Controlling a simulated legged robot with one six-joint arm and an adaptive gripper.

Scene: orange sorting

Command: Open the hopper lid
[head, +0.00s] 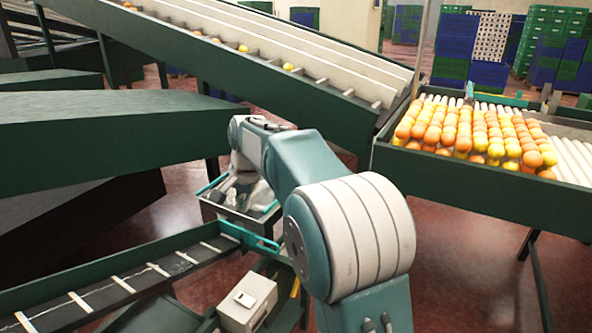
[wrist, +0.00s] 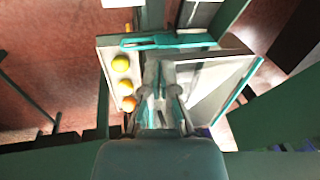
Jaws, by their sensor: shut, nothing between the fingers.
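The hopper (head: 228,222) is a dark box with pale rims, below and left of my arm in the head view. In the wrist view, a pale panel (wrist: 205,90), which looks like the lid, covers its right part, with a teal handle bar (wrist: 240,92) along its right side. The left strip of the hopper is uncovered and holds yellow and orange fruit (wrist: 122,87). My gripper (wrist: 164,66) is shut and empty, over the middle of the hopper near the panel's left edge. Whether it touches the panel I cannot tell. My arm hides part of the hopper in the head view.
A teal bar (wrist: 165,42) crosses the hopper's far edge in the wrist view. A cleated conveyor (head: 120,285) runs up to it. A roller table (head: 480,185) full of oranges stands at the right. A sloping conveyor (head: 240,55) passes behind.

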